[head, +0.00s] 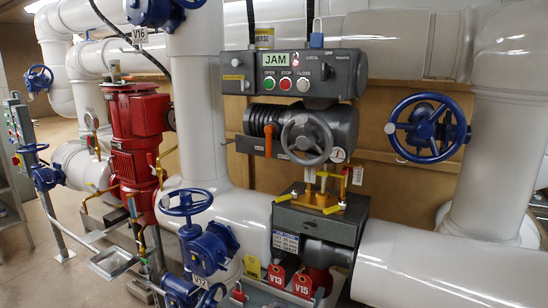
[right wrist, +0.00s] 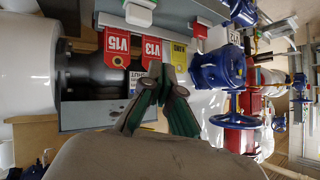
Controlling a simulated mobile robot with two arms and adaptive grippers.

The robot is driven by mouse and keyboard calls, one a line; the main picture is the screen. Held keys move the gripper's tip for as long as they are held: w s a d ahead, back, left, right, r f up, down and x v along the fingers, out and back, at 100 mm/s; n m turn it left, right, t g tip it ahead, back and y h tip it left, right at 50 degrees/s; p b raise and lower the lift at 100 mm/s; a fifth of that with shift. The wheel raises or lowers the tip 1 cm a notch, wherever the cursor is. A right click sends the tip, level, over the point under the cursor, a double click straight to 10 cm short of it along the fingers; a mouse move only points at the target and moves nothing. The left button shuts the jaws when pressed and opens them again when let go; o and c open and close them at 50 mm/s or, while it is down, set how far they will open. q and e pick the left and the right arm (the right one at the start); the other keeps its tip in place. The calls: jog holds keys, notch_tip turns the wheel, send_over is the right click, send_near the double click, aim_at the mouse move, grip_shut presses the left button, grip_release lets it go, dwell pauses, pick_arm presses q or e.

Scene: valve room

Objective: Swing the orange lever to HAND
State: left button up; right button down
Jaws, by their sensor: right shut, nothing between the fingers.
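The orange lever (head: 268,140) is on the front of the grey actuator (head: 340,122), left of its grey handwheel (head: 307,139). It points roughly straight up and down. Any HAND marking is too small to read. The control box (head: 312,72) above has a display (head: 273,59) reading JAM, with green, red and white buttons. My right gripper (right wrist: 165,80) shows only in the right wrist view, with its dark green-edged fingers together and empty. It is in front of the red V13 tag (right wrist: 151,50) and V15 tag (right wrist: 116,45), and the lever is not visible there. My left gripper is in neither view.
A yellow-handled fitting (head: 320,203) and a grey box (head: 315,232) are below the actuator. Blue handwheels stand at right (head: 427,128) and lower left (head: 187,202). A red pump (head: 133,140) is at left. White pipes crowd around; a blue valve (right wrist: 222,70) is beside my right gripper's view.

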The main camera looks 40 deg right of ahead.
jog(key=w+d+r+m+h, duration=0.2)
jog(key=w+d+r+m, duration=0.2)
jog(key=r, duration=0.6)
jog(key=w+d+r+m+t+h, duration=0.1)
jog(key=w+d+r+m+h, duration=0.2)
jog(key=r, duration=0.7)
jog(key=w+d+r+m+t+h, duration=0.1)
jog(key=w+d+r+m+h, duration=0.2)
jog(key=w+d+r+m, duration=0.4)
notch_tip(320, 180, up, 3)
jog(key=w+m, duration=0.2)
jog(key=m, duration=0.2)
jog(key=shift+w+d+r, duration=0.15)
